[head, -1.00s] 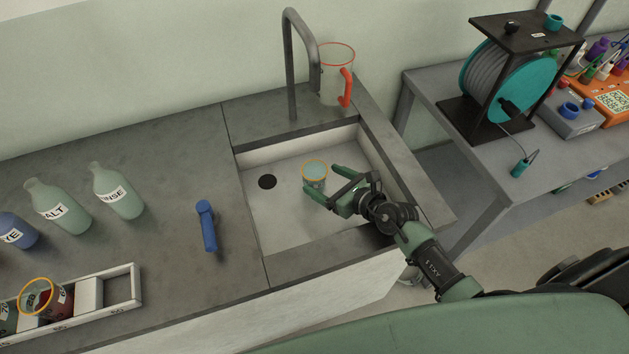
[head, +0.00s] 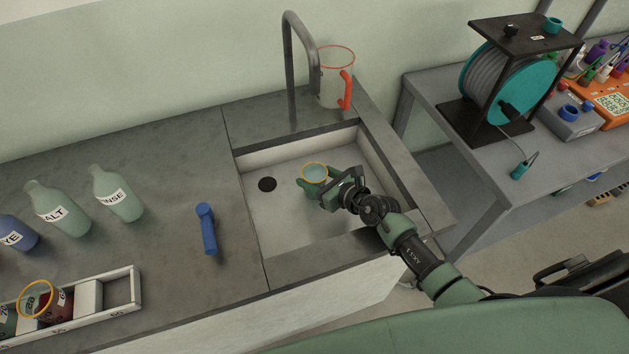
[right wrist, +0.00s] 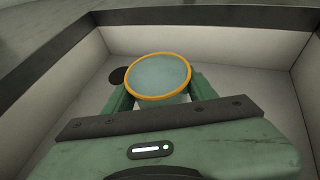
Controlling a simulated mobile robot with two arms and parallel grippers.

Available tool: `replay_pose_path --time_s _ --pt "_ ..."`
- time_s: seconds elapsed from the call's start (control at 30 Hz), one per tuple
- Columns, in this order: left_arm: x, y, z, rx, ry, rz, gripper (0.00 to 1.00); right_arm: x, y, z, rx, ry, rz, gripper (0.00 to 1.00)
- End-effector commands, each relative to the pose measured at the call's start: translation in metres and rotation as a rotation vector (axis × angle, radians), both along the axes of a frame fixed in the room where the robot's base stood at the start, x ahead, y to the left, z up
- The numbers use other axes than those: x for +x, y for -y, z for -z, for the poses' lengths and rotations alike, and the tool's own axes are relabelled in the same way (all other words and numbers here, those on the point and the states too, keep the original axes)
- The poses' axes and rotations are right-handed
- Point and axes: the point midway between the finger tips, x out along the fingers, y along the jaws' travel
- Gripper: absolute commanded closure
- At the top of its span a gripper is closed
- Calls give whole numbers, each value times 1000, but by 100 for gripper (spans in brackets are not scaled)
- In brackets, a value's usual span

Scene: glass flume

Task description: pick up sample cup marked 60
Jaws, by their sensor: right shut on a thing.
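A clear sample cup with an orange rim (head: 314,172) is in the sink basin, with my right gripper (head: 312,184) shut around it. In the right wrist view the cup (right wrist: 158,76) sits between the two green fingers (right wrist: 160,100), its rim facing the camera. Any mark on the cup is hidden, and I cannot tell whether it touches the sink floor. Another orange-rimmed cup (head: 36,297) is at the white rack (head: 122,303) at lower left. My left gripper is not in view.
The sink (head: 285,220) has walls on all sides and a dark drain (head: 267,184). A faucet (head: 290,70) and a red-handled jug (head: 336,80) stand behind it. A blue tool (head: 207,228) and bottles (head: 118,195) are on the left counter.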

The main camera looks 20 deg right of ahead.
Motion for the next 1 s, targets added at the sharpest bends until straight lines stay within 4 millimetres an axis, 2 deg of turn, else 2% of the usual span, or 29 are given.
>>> replay_pose_path --time_s 0.47,0.67,1.0 --pt "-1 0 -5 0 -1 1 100 0 -1 -10 2 -1 -1 84" --pt "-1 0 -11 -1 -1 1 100 0 -1 -24 2 0 -1 84" --pt "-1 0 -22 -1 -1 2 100 0 0 -59 1 3 0 84"
